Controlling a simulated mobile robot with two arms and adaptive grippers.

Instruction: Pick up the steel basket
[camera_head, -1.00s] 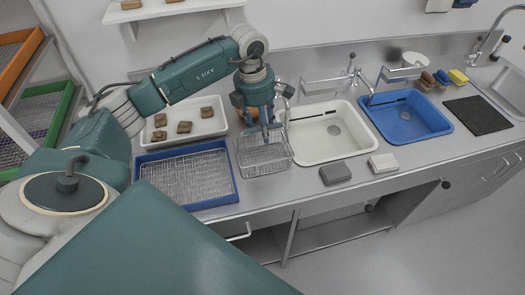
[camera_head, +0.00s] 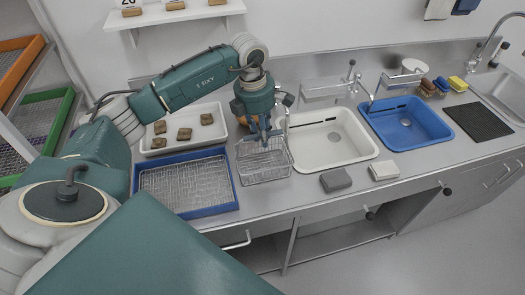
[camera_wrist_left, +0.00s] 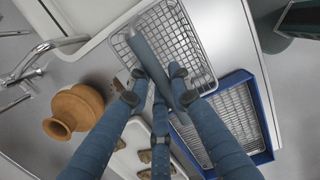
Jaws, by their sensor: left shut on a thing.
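The steel basket (camera_head: 264,164), an open wire mesh basket, stands on the steel counter between the blue-rimmed tray and the white basin. It also shows in the left wrist view (camera_wrist_left: 186,50). My left gripper (camera_head: 263,140) points down at the basket's back edge. The fingers cover part of that rim. I see no clear gap under the basket. My right gripper is not in view.
The blue tray (camera_head: 233,196) with a mesh floor is close on the left. A white tray (camera_head: 218,118) with several brown sherds lies behind it. The white basin (camera_head: 365,151) is close on the right. An orange-brown vase (camera_wrist_left: 75,112) stands near the gripper.

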